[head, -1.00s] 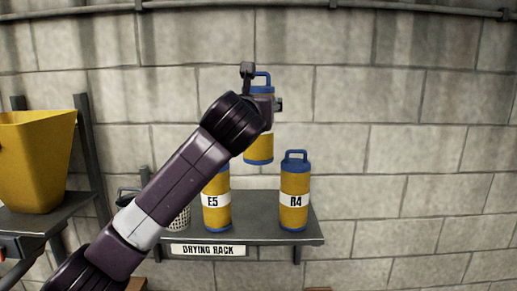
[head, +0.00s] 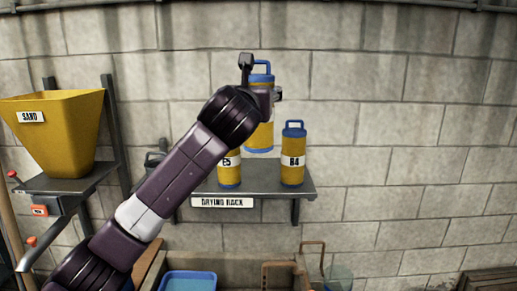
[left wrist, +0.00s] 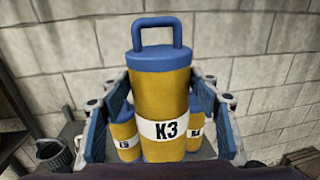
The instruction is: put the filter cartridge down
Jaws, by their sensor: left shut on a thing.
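My left gripper (left wrist: 162,112) is shut on the filter cartridge K3 (left wrist: 160,88), a yellow cylinder with a blue cap, blue handle and white label. In the left wrist view it stands upright between the blue finger pads. In the head view the held cartridge (head: 260,136) is partly hidden by my left arm. It appears in front of and above the drying rack (head: 265,193). Cartridge E5 (head: 229,175) and cartridge R4 (head: 293,165) stand upright on the rack with a gap between them. E5 is partly covered. My right gripper is not in view.
A yellow sand hopper (head: 70,140) stands on a shelf at left. A dark mesh basket (left wrist: 50,152) is left of the cartridges in the left wrist view. A blue tub (head: 188,282) lies below the rack. The rack has little bare room right of R4.

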